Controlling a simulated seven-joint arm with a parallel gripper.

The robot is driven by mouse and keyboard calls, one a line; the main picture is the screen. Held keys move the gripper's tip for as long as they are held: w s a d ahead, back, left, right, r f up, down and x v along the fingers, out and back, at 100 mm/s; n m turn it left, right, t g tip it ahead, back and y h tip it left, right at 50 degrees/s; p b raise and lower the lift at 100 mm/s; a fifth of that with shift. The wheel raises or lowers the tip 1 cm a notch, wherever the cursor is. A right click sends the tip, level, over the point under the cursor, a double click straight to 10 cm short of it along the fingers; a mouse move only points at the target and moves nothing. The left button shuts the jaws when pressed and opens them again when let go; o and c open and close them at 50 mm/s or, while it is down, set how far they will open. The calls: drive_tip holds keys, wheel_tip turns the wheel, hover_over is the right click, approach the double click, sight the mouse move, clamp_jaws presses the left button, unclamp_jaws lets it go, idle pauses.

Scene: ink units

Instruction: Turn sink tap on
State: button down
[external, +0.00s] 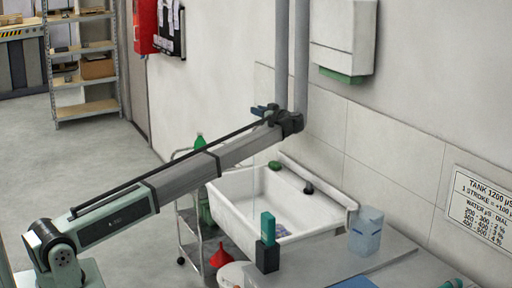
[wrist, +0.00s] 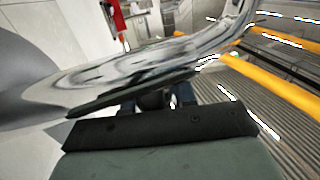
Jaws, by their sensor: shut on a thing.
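The white sink (external: 325,226) stands against the tiled wall. My gripper (external: 273,113) is above its back edge, beside two grey vertical pipes. A small dark-blue piece, seemingly the tap handle (external: 258,111), shows at the gripper's tip. In the wrist view my gripper (wrist: 152,106) has its dark pads close together, with a dark, bluish part between them. A shiny curved metal surface, seemingly the tap (wrist: 150,65), passes just beyond the pads. Most of the tap is hidden by my arm in the external view.
A clear container (external: 366,232) stands right of the sink on the grey counter (external: 330,262). A green-and-black item (external: 267,245) stands in front of the sink. A white dispenser (external: 343,38) hangs right of the pipes. A red funnel (external: 219,257) is below left.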

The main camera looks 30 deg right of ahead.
drive_tip(key=c, duration=0.9)
unclamp_jaws()
drive_tip(key=v, duration=1.3)
drive_tip(key=shift+s+d, duration=0.15)
drive_tip(key=shift+s, duration=0.2)
drive_tip(key=shift+c, duration=0.2)
